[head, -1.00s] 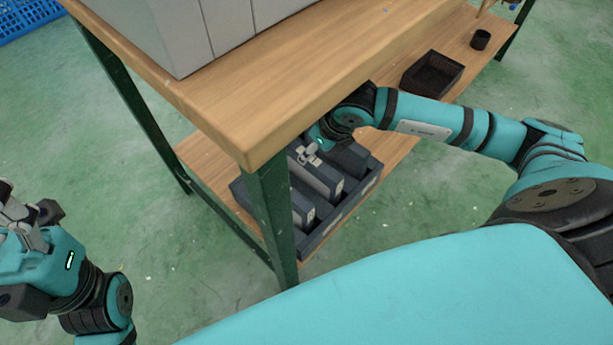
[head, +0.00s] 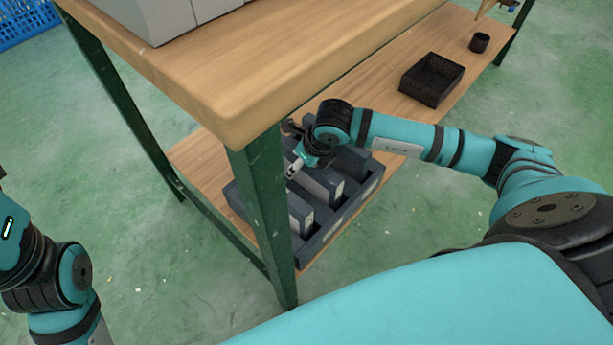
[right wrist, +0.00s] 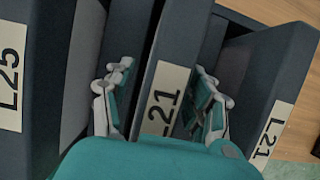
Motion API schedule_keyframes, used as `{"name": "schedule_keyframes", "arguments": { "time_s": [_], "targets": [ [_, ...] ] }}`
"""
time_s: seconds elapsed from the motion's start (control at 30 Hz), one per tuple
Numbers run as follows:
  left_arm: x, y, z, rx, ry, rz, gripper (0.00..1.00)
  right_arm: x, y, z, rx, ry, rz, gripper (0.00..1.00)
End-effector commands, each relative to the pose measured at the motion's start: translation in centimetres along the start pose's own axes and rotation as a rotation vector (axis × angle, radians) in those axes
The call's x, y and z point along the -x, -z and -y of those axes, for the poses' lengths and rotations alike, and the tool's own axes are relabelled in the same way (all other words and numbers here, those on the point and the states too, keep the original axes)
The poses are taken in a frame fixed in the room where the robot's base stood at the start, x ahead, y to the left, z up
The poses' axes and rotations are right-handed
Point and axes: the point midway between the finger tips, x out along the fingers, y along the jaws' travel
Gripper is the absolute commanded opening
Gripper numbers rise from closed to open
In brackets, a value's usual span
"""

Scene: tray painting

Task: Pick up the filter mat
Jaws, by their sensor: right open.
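The filter mats look like dark grey slabs standing on edge in a dark crate (head: 352,210) on the lower shelf. My right gripper (right wrist: 160,88) is open, one finger on either side of the middle mat. I cannot tell if the fingers touch it. In the head view my right gripper (head: 292,150) is over the crate, partly hidden. My left gripper is out of frame.
The wooden table top (head: 270,75) overhangs the crate, and a green table leg (head: 268,215) stands in front of it. A black mesh basket (head: 432,80) and a small black cup (head: 479,43) are on the lower shelf farther right. Grey boxes stand on top.

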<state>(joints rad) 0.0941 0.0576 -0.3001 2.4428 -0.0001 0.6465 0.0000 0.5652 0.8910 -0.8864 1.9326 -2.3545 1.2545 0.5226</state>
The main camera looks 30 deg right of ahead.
Motion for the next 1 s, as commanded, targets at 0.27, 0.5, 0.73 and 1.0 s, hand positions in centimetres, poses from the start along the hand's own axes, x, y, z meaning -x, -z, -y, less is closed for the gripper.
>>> {"name": "schedule_keyframes", "arguments": {
  "time_s": [0.27,0.5,0.73,1.0],
  "targets": [
    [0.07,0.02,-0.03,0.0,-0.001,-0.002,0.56,-0.16,0.12,0.0,-0.001,0.0,-0.001,0.56],
    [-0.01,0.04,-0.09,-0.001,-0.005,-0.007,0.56,-0.47,0.26,0.0,-0.001,0.0,-0.001,0.56],
    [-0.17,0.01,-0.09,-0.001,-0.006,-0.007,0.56,-0.45,0.24,0.0,-0.001,0.0,-0.001,0.56],
    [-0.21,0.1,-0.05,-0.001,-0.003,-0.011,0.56,-0.44,0.23,0.0,-0.001,0.0,-0.001,0.27]
  ]
}}
